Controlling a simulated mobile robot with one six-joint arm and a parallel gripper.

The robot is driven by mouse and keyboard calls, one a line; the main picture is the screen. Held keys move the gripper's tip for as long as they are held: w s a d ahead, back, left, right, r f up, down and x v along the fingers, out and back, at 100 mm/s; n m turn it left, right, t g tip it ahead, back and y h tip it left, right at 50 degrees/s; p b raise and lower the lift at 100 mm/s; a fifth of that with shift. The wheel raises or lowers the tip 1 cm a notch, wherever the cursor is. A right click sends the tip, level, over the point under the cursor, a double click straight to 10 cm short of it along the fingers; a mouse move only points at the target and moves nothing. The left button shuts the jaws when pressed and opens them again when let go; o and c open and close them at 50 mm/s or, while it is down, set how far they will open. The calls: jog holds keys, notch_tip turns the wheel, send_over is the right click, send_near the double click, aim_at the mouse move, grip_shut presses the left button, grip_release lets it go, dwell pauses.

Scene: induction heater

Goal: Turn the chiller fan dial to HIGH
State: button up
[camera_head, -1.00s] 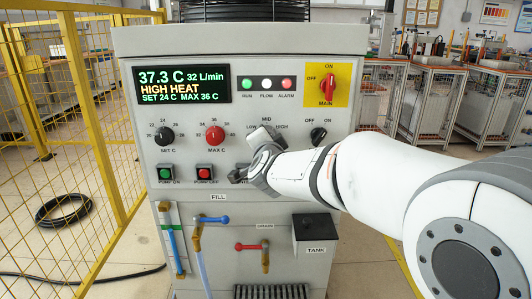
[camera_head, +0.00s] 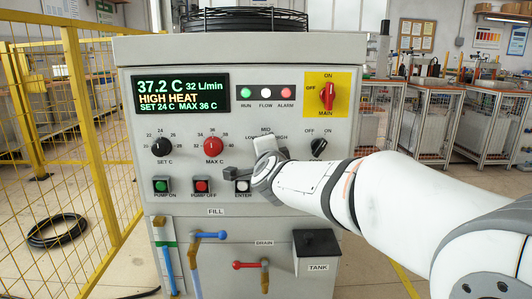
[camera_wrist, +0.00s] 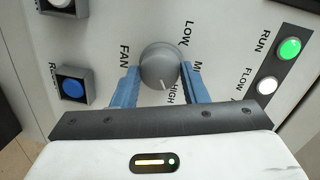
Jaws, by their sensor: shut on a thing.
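The chiller fan dial is a round grey knob (camera_wrist: 160,63) in the wrist view, with a white pointer line. LOW, MID and HIGH are printed around it, and FAN is beside it. The pointer line points down in the picture, close to the HIGH label (camera_wrist: 178,94). My gripper (camera_wrist: 160,78) has its two blue fingers on either side of the knob, shut on it. In the head view my gripper (camera_head: 258,160) is at the panel below the MID label, and it hides the dial.
The chiller panel carries a display (camera_head: 180,93) reading 37.2 C and HIGH HEAT. A red MAIN switch (camera_head: 327,96), a black ON/OFF knob (camera_head: 318,148) and the red MAX C knob (camera_head: 212,147) are near my gripper. The ENTER button (camera_head: 243,186) lies just below.

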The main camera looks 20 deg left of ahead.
jog(key=o, duration=1)
jog(key=shift+c, duration=0.2)
jog(key=p+v, duration=0.2)
jog(key=v, duration=0.5)
jog(key=shift+s, duration=0.4)
jog(key=shift+d, duration=0.1)
